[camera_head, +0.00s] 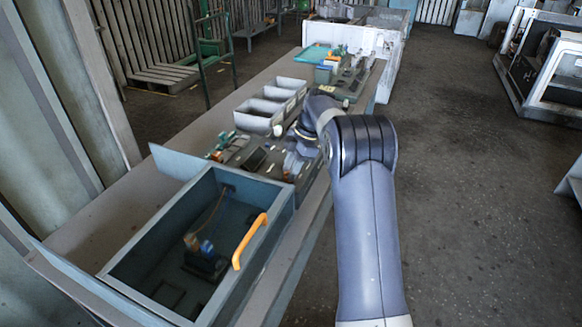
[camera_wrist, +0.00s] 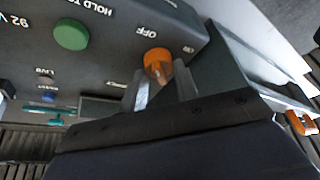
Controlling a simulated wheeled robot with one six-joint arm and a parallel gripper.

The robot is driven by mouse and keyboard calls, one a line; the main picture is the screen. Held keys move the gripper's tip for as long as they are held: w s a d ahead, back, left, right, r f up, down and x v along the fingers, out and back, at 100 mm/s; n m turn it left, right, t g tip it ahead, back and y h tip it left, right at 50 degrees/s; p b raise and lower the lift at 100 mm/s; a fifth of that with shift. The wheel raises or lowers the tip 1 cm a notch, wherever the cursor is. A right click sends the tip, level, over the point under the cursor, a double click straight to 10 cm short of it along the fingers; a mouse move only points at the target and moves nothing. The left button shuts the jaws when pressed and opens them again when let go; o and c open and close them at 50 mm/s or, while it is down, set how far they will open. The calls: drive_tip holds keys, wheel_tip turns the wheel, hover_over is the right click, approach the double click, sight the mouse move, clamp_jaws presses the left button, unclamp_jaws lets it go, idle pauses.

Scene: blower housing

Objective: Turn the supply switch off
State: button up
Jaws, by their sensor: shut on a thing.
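The supply switch is an orange knob (camera_wrist: 155,57) on a dark grey panel (camera_wrist: 105,72) in the wrist view. The lettering OFF and ON stands beside it, seen turned over. I cannot tell which mark the knob points to. My gripper (camera_wrist: 161,82) has its two pale fingers on either side of the knob and is shut on it. In the head view my gripper (camera_head: 300,138) is over the equipment on the bench, and the knob cannot be made out there.
The panel also has a green button (camera_wrist: 71,34) and a small blue button (camera_wrist: 48,97). On the bench an open blue-grey box (camera_head: 270,200) with an orange handle (camera_head: 249,241) stands in front. Grey bins (camera_head: 258,118) stand behind my gripper.

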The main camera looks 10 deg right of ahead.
idle(0.4)
drive_tip(key=o, duration=1)
drive_tip(key=shift+c, duration=0.2)
drive_tip(key=v, duration=1)
drive_tip(key=shift+r, duration=0.4)
drive_tip(key=x, duration=1.1)
drive_tip(key=shift+d, duration=0.15)
